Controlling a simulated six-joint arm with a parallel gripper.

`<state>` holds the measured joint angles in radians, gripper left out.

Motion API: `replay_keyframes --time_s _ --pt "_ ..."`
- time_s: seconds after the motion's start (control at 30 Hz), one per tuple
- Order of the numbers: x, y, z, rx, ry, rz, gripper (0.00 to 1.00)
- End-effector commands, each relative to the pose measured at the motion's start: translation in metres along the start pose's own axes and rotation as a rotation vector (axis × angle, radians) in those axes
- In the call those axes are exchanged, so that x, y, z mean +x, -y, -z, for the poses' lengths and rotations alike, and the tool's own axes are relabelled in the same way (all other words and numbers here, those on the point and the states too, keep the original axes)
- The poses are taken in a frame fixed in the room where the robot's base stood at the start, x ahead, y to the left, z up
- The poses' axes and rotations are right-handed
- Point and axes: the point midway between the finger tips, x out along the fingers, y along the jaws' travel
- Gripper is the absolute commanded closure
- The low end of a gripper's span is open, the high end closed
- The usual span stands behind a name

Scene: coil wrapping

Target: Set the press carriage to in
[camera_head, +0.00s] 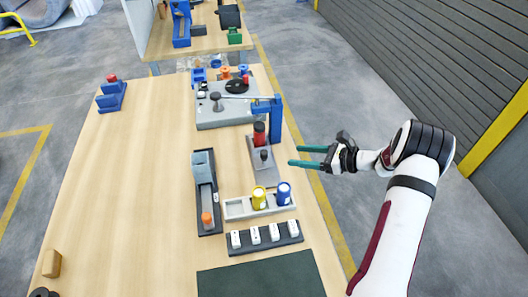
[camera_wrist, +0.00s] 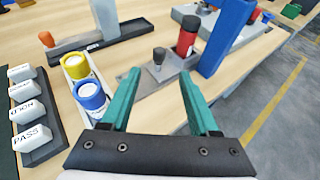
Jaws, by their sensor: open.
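The press has a blue column and arm (camera_head: 275,120) and a long grey base (camera_head: 267,178) near the table's right edge. A red cylinder with a black top (camera_head: 259,138) stands at the column. A dark knob (camera_head: 264,156) on a small grey plate, apparently the carriage, sits just in front of the red cylinder. The knob also shows in the wrist view (camera_wrist: 159,56), beyond my fingertips. My gripper (camera_head: 296,156) is open and empty, to the right of the knob with its green fingers pointing at it. They look apart from it.
A tray (camera_head: 235,209) holds a yellow and a blue canister. In front is a dark rack of white labelled blocks (camera_head: 265,238). A grey-blue slide fixture with an orange knob (camera_head: 204,190) lies left. A grey board with coil parts (camera_head: 222,112) is behind. The left table is mostly clear.

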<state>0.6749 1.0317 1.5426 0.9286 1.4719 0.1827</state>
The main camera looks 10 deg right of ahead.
Motion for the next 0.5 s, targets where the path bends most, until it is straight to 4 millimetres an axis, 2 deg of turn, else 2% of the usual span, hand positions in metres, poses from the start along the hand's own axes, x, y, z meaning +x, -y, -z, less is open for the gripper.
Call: replay_keyframes --time_s 0.03,0.2,0.4,0.5 --pt "0.016 -0.002 0.0 0.0 0.0 -0.007 0.38" --pt "0.067 -0.002 0.0 -0.003 0.0 -0.008 0.38" --pt "0.11 -0.002 0.0 -0.004 0.0 -0.007 0.38" --pt "0.121 -0.001 0.0 -0.006 -0.001 -0.005 0.38"
